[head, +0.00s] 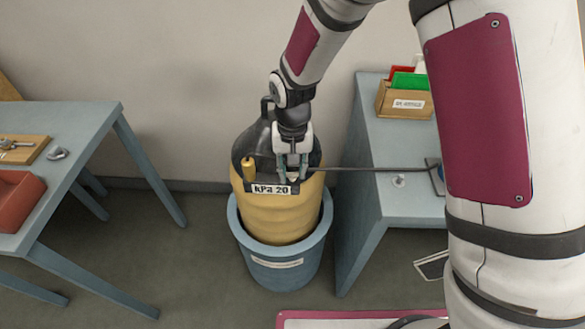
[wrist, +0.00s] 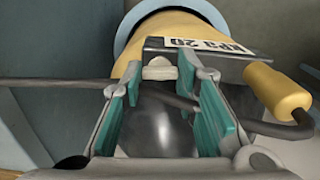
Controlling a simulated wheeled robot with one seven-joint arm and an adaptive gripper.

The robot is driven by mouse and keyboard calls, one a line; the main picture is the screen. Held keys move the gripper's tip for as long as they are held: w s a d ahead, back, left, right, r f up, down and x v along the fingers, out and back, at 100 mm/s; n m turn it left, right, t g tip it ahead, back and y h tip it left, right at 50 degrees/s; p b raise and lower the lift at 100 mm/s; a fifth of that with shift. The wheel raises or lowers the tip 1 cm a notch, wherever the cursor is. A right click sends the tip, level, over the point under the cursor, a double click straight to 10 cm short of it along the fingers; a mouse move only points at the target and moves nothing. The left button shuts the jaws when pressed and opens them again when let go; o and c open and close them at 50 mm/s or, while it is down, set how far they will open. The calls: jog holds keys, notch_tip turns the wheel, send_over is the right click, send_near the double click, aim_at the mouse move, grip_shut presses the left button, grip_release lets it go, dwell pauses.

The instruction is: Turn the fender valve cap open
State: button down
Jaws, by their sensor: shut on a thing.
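The fender (head: 283,212) is a yellow ribbed body with a dark top, standing in a blue tub (head: 277,268). A "kPa 20" plate (head: 271,189) is on its upper side and also shows in the wrist view (wrist: 200,44). My gripper (head: 291,172) reaches down onto the dark top, largely hiding the valve area in the head view. In the wrist view, a small pale valve cap (wrist: 160,69) sits between the teal-padded fingertips, which are shut on it. Whether the cap has turned cannot be told.
A thin dark hose (head: 370,169) runs from the fender to the right bench (head: 395,150). A yellow cylinder (head: 248,169) stands left of my gripper. The right bench holds a wooden box (head: 404,103) of coloured cards. A left table (head: 75,120) stands apart; floor between is clear.

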jog(key=n, duration=0.8)
jog(key=shift+n+b, duration=0.3)
jog(key=shift+b, duration=0.1)
jog(key=n, duration=0.4)
jog(key=shift+n, duration=2.1)
jog(key=c, duration=1.2)
grip_release()
jog(key=shift+c, duration=0.2)
